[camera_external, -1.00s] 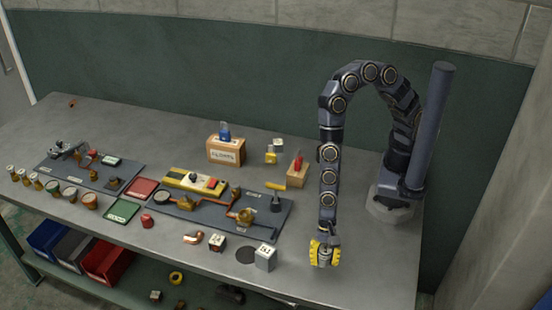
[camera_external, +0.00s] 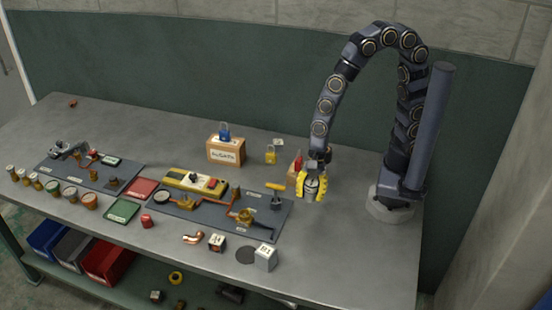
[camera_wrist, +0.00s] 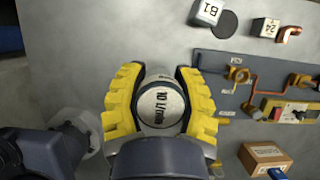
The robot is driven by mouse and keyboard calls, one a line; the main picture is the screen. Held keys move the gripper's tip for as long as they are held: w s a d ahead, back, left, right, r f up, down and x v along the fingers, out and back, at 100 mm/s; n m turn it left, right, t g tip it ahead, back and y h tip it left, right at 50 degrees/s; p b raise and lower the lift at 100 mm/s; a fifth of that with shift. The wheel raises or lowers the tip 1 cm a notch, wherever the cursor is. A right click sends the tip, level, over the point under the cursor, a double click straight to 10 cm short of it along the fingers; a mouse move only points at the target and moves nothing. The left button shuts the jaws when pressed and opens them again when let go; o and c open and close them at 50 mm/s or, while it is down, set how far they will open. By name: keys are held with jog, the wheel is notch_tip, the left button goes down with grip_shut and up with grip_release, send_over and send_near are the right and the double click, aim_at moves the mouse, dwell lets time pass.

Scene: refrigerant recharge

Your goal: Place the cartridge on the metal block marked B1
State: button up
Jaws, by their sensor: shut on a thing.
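My gripper (camera_external: 312,188) has yellow fingers shut around a silver round cartridge (camera_wrist: 161,104) with dark print reading about "10 L/min" on its end. The cartridge (camera_external: 312,185) also shows between the fingers in the external view, above the right part of the table. The metal block marked B1 (camera_wrist: 208,12) is a pale cube at the top of the wrist view. In the external view, B1 (camera_external: 265,258) stands near the table's front edge, to the left of and nearer the front than my gripper. The cartridge and B1 are apart.
A dark disc (camera_external: 246,255) lies beside B1. Another marked cube (camera_external: 217,242) and a copper elbow (camera_external: 193,238) are to its left. A grey board (camera_external: 165,212) carries copper pipes. A box with a blue padlock (camera_external: 226,150) stands behind. Bare table lies right of B1.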

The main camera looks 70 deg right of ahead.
jog(key=w+a+f, duration=0.4)
jog(key=w+a, duration=0.1)
jog(key=a, duration=0.1)
send_near(263, 256)
jog(key=shift+s+a+f, duration=0.25)
jog(key=shift+a+f, duration=0.15)
jog(key=shift+f, duration=0.1)
jog(key=shift+s+a+f, duration=0.2)
jog(key=shift+a+f, duration=0.2)
jog(key=shift+f, duration=0.15)
jog(key=shift+w+a+f, duration=0.3)
jog(key=shift+a+f, duration=0.1)
jog(key=shift+f, duration=0.2)
jog(key=shift+w+a+f, duration=0.1)
jog(key=shift+f, duration=1.5)
jog(key=shift+f, duration=0.1)
jog(key=o, duration=1.1)
